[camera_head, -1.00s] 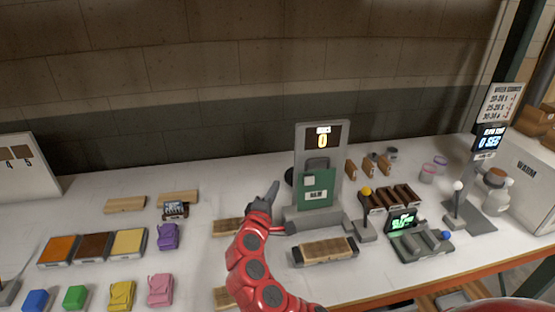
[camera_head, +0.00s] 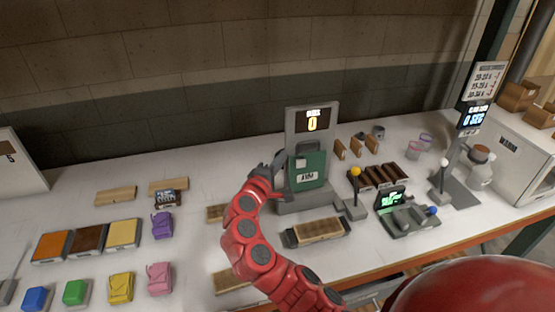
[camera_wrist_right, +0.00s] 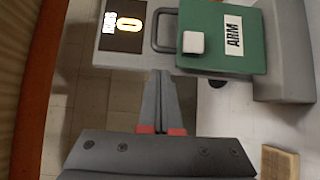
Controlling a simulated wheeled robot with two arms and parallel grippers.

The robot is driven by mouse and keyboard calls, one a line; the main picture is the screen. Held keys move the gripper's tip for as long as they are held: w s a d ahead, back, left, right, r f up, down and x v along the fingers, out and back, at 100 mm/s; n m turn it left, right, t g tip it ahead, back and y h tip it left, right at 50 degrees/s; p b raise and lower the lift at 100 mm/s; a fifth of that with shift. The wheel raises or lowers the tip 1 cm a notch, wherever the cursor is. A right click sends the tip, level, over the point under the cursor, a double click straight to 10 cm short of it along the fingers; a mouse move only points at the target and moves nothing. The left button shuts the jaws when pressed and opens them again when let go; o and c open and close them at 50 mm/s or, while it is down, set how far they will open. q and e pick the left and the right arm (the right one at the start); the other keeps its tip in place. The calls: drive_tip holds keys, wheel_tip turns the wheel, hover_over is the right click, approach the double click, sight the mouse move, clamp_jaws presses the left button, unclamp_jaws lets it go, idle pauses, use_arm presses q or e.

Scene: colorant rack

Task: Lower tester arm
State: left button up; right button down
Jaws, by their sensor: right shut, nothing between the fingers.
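The tester (camera_head: 297,121) is a grey upright stand with a lit display that reads 0. Its green arm block (camera_head: 306,171), labelled ARM, sits raised on the front of the stand, with a grey handle on top. My right gripper (camera_head: 276,168) is at the left side of the green block, with its fingers shut and empty. In the right wrist view the shut fingertips (camera_wrist_right: 159,74) point at the stand, close to the handle (camera_wrist_right: 163,32) and the green block (camera_wrist_right: 226,14). Whether they touch it I cannot tell. My left gripper is out of view.
A board (camera_head: 318,229) lies on a grey tray in front of the tester. A yellow-knobbed lever (camera_head: 355,188) and a green-screen device (camera_head: 390,199) stand to the right. Colour samples and small bags fill the left table.

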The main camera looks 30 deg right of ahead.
sight(293, 143)
drive_tip(key=p+x, duration=0.1)
drive_tip(key=x, duration=0.3)
drive_tip(key=shift+d+r, duration=0.1)
drive_tip(key=shift+d, duration=0.05)
drive_tip(key=shift+w+d+p, duration=0.3)
drive_tip(key=shift+w+d, duration=0.15)
drive_tip(key=shift+f, duration=0.2)
